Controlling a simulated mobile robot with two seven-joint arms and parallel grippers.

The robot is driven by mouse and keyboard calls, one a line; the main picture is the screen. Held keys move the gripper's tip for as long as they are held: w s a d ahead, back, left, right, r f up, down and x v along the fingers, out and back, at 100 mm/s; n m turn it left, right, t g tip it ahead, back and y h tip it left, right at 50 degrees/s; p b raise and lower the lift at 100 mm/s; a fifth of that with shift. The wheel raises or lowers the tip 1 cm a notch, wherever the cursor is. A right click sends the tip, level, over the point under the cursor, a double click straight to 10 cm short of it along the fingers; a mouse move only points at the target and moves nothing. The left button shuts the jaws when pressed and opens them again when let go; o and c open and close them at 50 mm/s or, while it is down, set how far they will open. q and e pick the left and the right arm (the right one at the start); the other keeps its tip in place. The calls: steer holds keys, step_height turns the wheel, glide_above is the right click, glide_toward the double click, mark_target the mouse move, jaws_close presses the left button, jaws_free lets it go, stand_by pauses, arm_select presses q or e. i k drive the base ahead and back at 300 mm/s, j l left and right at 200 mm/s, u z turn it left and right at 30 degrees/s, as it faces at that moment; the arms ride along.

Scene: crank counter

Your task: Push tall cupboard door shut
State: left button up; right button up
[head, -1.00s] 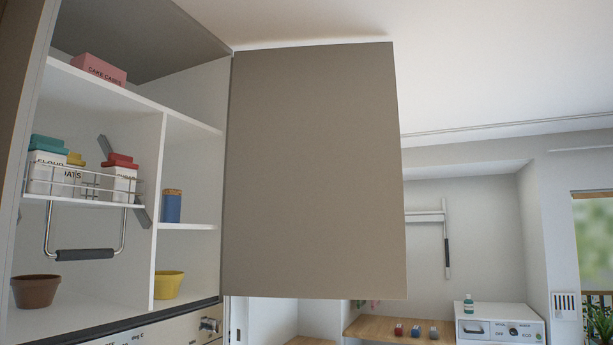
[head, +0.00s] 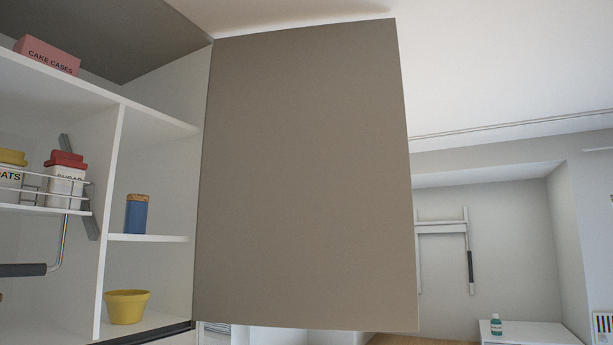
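The tall cupboard door (head: 305,180) is a flat grey-brown panel in the middle of the head view. It stands wide open, hinged on its left edge at the right side of the cupboard. The open cupboard (head: 112,165) on the left shows white shelves and an upright divider. Neither of my grippers is in view, and nothing is seen touching the door.
The cupboard holds a pink cake cases box (head: 47,55), a red-lidded canister (head: 66,178) in a wire rack, a blue jar (head: 137,213) and a yellow pot (head: 127,306). Behind the door, a white rail frame (head: 442,228) hangs on the far wall above a green bottle (head: 496,324).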

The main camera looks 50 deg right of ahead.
mark_target(305, 220)
steer(key=l+u, duration=0.15)
steer(key=l, duration=0.4)
steer(key=l+u, duration=0.15)
steer(key=l, duration=0.4)
steer(key=k+l+u, duration=0.15)
steer(key=l, duration=0.35)
steer(key=l+u, duration=0.15)
steer(key=l, duration=0.4)
steer(key=k+l+u, duration=0.15)
steer(key=l, duration=0.35)
steer(key=k+l+u, duration=0.15)
steer(key=l, duration=0.35)
steer(key=k+l+u, duration=0.2)
steer(key=l, duration=0.3)
steer(key=k+l+u, duration=0.15)
steer(key=l, duration=0.35)
steer(key=k+l+u, duration=0.2)
steer(key=l, duration=1)
steer(key=i+l, duration=0.05)
steer(key=i, duration=0.05)
